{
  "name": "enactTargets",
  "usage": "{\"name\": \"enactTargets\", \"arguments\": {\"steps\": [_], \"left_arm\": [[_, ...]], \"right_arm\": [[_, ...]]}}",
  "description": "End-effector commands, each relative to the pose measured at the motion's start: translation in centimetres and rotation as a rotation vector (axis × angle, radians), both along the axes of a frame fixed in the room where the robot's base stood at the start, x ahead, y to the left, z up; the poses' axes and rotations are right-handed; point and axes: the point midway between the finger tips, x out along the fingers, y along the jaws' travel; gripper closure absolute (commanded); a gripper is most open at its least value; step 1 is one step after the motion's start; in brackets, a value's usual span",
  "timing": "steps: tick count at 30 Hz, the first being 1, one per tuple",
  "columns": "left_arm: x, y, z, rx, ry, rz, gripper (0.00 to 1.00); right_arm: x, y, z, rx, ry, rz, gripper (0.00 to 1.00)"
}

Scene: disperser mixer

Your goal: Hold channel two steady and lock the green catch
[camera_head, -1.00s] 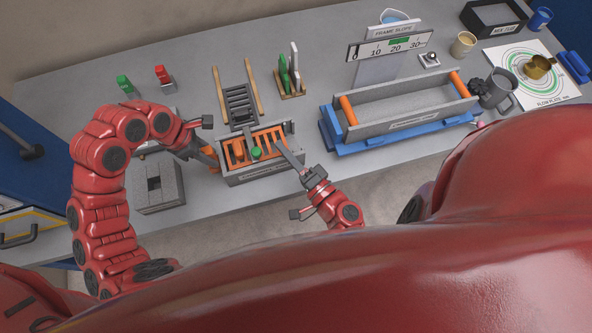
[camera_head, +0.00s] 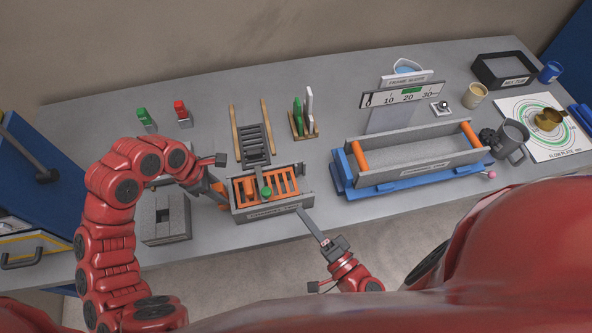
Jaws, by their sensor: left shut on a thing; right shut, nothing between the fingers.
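The grey channel box (camera_head: 272,213) with an orange slatted insert (camera_head: 285,181) stands near the table's front edge; its front label is too small to read surely. The green catch knob (camera_head: 267,192) sits at the middle of the box's front side, with a grey bar running back from it. My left gripper (camera_head: 216,191) is at the box's left end, shut on an orange handle (camera_head: 221,198) there; its fingertips are partly hidden. My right gripper (camera_head: 303,214) is shut and empty, its long grey fingers ending just off the box's front right corner, apart from the green knob.
A grey slotted block (camera_head: 166,220) stands left of the box. A dark rack (camera_head: 255,144) between wooden rails lies behind it. A long grey trough (camera_head: 418,158) on a blue base (camera_head: 355,186) stands to the right. The bench's front edge is close.

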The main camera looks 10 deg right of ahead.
Motion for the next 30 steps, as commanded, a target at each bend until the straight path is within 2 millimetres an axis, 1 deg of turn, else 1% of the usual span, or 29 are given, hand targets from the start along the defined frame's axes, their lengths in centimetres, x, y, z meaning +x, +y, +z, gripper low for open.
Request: {"name": "enactTargets", "arguments": {"steps": [6,7,8,17,25,30], "left_arm": [[-0.1,0.0,-0.1,0.0,0.003,-0.002,1.0],[-0.1,0.0,-0.1,0.001,0.003,-0.002,0.62],[-0.1,0.0,-0.1,0.001,0.003,-0.002,0.58],[0.0,0.0,0.0,0.0,0.001,0.0,0.58],[0.0,0.0,1.0,0.001,0.0,0.001,0.58],[0.0,0.0,1.2,0.001,0.001,0.001,0.58]], "right_arm": [[0.0,0.0,0.0,0.0,0.0,-0.001,1.0],[0.0,0.0,0.0,-0.001,-0.001,-0.001,1.0],[0.0,0.0,0.0,-0.001,-0.001,-0.001,1.0],[0.0,0.0,-0.1,-0.001,0.0,-0.001,1.0],[0.0,0.0,-0.5,-0.001,-0.001,-0.001,1.0],[0.0,0.0,-0.5,-0.001,0.0,-0.001,1.0]]}}
